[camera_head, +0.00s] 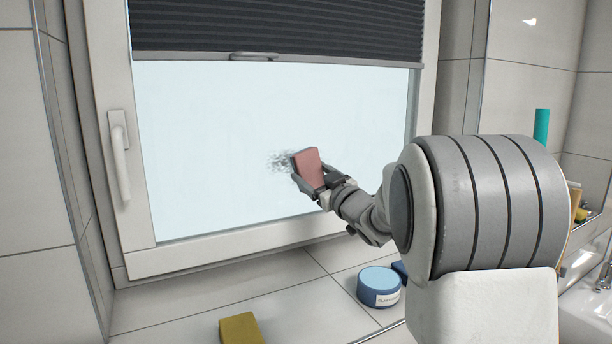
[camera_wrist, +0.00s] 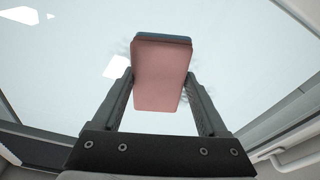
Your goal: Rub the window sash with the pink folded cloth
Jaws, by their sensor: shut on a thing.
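The pink folded cloth (camera_head: 309,168) is held in my gripper (camera_head: 308,178) in front of the window pane. In the wrist view the cloth (camera_wrist: 160,75) sits between both fingers of my gripper (camera_wrist: 160,88), with a blue-grey strip along its far edge. The window sash (camera_head: 190,240) has a white frame around a pale pane. A dark smudge (camera_head: 279,161) is on the pane just left of the cloth, and the cloth may cover part of it. I cannot tell whether the cloth touches the glass.
A dark pleated blind (camera_head: 280,25) covers the pane's top. A white handle (camera_head: 119,155) is on the sash's left side. A blue round tub (camera_head: 379,287) and a yellow block (camera_head: 240,328) stand on the tiled ledge (camera_head: 180,305) below. A sink is at right.

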